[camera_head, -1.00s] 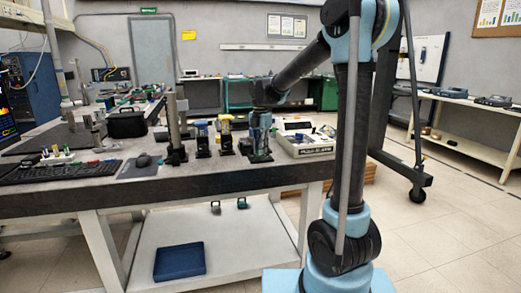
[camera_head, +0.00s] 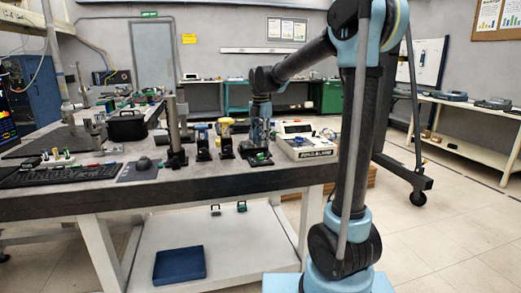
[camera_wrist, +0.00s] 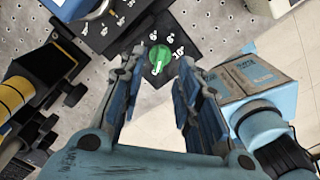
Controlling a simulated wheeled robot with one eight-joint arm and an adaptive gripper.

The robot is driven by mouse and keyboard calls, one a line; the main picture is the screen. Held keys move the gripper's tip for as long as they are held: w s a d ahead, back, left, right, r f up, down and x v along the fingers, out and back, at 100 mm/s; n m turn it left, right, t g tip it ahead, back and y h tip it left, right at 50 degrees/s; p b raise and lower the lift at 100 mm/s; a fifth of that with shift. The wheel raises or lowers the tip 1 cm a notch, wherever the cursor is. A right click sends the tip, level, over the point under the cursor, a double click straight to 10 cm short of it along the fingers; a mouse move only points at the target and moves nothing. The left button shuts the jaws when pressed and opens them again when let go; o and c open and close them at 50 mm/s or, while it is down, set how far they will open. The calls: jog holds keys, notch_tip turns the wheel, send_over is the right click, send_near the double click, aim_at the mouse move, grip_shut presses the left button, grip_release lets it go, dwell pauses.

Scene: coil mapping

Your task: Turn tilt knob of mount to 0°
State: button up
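The green tilt knob (camera_wrist: 158,57) sits on a black mount plate (camera_wrist: 124,36) with white degree marks around it in the wrist view. The marks include a 10° to the knob's right; the knob's exact setting is too small to read. My gripper (camera_wrist: 157,72) is open, its two fingers apart on either side of the knob in the picture, with nothing between them. In the head view my gripper (camera_head: 259,127) points down above the black mount (camera_head: 250,151), whose green knob (camera_head: 261,156) shows low on it. The gap between fingertips and knob is hard to judge.
Two similar mounts with a blue-topped (camera_head: 202,141) and yellow-topped part (camera_head: 225,138) stand to the left, beside a metal post (camera_head: 174,124). A white boxed instrument (camera_head: 307,142) stands close on the right. A mouse (camera_head: 144,163) and keyboard (camera_head: 60,173) lie further left.

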notch_tip(320, 180, up, 6)
jog(key=shift+r, duration=0.15)
dwell(0.4)
jog(key=s+d+f+m+t, duration=0.1)
jog(key=s+d+f+m, duration=0.2)
jog(key=s+d+m, duration=0.45)
jog(key=s+d+f+m, duration=0.4)
jog(key=s+d+m, duration=0.25)
jog(key=s, duration=0.25)
jog(key=s+d+f+m, duration=0.3)
jog(key=s+f+m, duration=0.4)
jog(key=s+f, duration=0.1)
jog(key=s+d+f+m+t, duration=0.1)
jog(key=s+d+f+m, duration=0.3)
jog(key=s+f+m, duration=0.3)
jog(key=shift+s+d+f, duration=0.25)
jog(key=shift+s+f, duration=0.15)
jog(key=shift+f, duration=0.15)
